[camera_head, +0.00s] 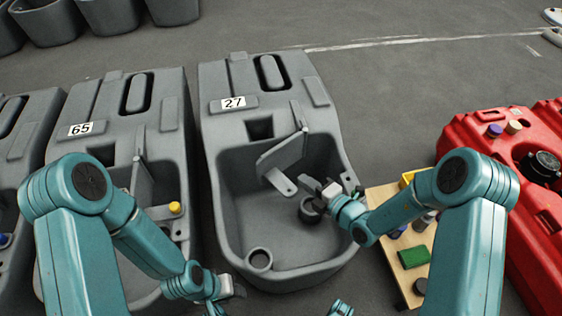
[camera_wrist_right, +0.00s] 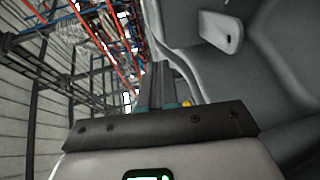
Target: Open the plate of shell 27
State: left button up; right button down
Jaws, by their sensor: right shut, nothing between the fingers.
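Shell 27 (camera_head: 222,180) is the grey tank in the middle of the head view, with a white label "27" (camera_head: 234,103). Its grey plate (camera_head: 283,153) stands tilted at the back of the basin, beside an upright post. A tab with a hole (camera_head: 281,182) sticks out from the plate's lower edge. The tab also shows in the right wrist view (camera_wrist_right: 220,30). My right gripper (camera_head: 313,187) is over the basin, just right of the tab, shut and empty; contact with the plate cannot be told. My left gripper (camera_head: 236,287) is low, by the shell's front left edge; its jaws are unclear.
Shell 65 (camera_head: 92,106) stands close on the left, with a yellow cap (camera_head: 175,207). On the right are a wooden board (camera_head: 412,279) with a green block (camera_head: 413,257) and a red tank (camera_head: 480,140).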

jog(key=b, duration=0.5)
send_near(270, 155)
jog(key=x, duration=0.5)
jog(key=shift+a+f, duration=0.2)
jog(key=shift+f, duration=0.1)
jog(key=shift+b+x, duration=0.3)
jog(key=shift+x, duration=0.45)
pick_arm(q)
jog(key=shift+t, duration=0.3)
jog(key=f, duration=0.2)
jog(key=w+f, duration=0.1)
jog(key=f, duration=0.2)
jog(key=shift+w+a+f, duration=0.25)
jog(key=shift+a+f, duration=0.05)
jog(key=shift+a, duration=0.05)
pick_arm(e)
jog(key=shift+w+r, duration=0.1)
jog(key=shift+r, duration=0.1)
pick_arm(q)
jog(key=shift+a, duration=0.15)
pick_arm(e)
jog(key=shift+w, duration=0.1)
